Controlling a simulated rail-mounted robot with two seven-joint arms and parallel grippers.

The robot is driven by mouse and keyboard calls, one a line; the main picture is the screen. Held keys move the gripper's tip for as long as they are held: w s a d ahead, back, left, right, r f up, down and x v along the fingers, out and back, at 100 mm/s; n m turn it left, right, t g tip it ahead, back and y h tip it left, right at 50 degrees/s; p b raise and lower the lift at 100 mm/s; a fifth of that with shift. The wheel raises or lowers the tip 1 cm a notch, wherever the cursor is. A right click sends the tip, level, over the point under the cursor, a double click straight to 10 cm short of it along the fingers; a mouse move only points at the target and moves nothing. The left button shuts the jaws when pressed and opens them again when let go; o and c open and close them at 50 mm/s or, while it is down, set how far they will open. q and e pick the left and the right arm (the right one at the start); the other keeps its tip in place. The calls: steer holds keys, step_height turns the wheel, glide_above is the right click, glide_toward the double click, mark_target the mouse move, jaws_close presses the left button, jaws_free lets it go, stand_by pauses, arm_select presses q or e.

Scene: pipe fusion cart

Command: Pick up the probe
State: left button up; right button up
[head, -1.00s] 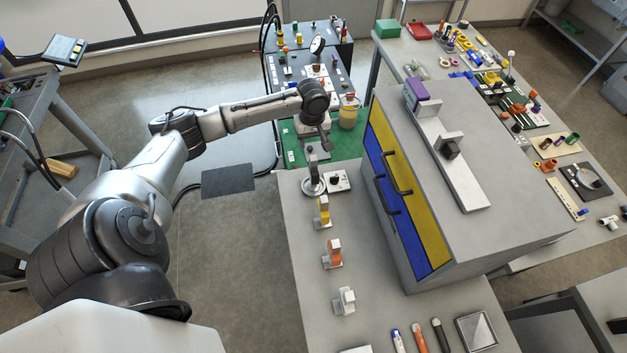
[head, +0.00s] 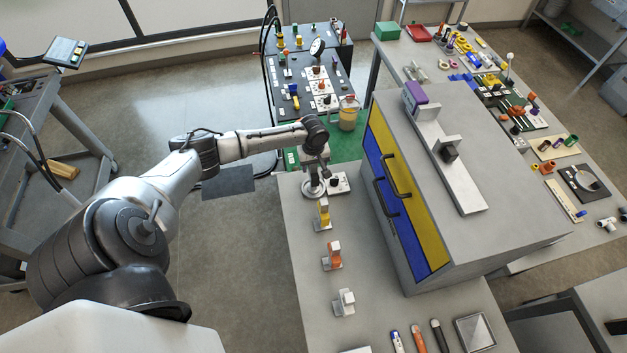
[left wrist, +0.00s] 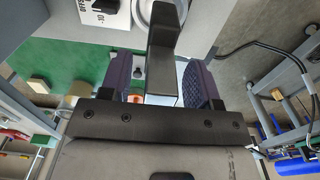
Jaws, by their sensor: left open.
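What looks like the probe, a dark, angular upright piece (left wrist: 164,45), shows in the left wrist view between the two padded fingers of my left gripper (left wrist: 160,82). The fingers stand apart on either side of it, and I see a gap on both sides. In the head view my left gripper (head: 315,168) is over a round pale base (head: 313,191) at the bench's far left corner. The probe is mostly hidden by the gripper there. My right gripper is not in view.
A small white box with a black knob (head: 338,182) stands just right of the base. Yellow (head: 323,214), orange (head: 332,256) and white (head: 344,302) fittings line the bench's left edge. A grey cabinet with blue and yellow doors (head: 412,190) stands to the right.

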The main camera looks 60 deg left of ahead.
arm_select(q)
steer(key=shift+f, duration=0.35)
jaws_close()
stand_by(0.3)
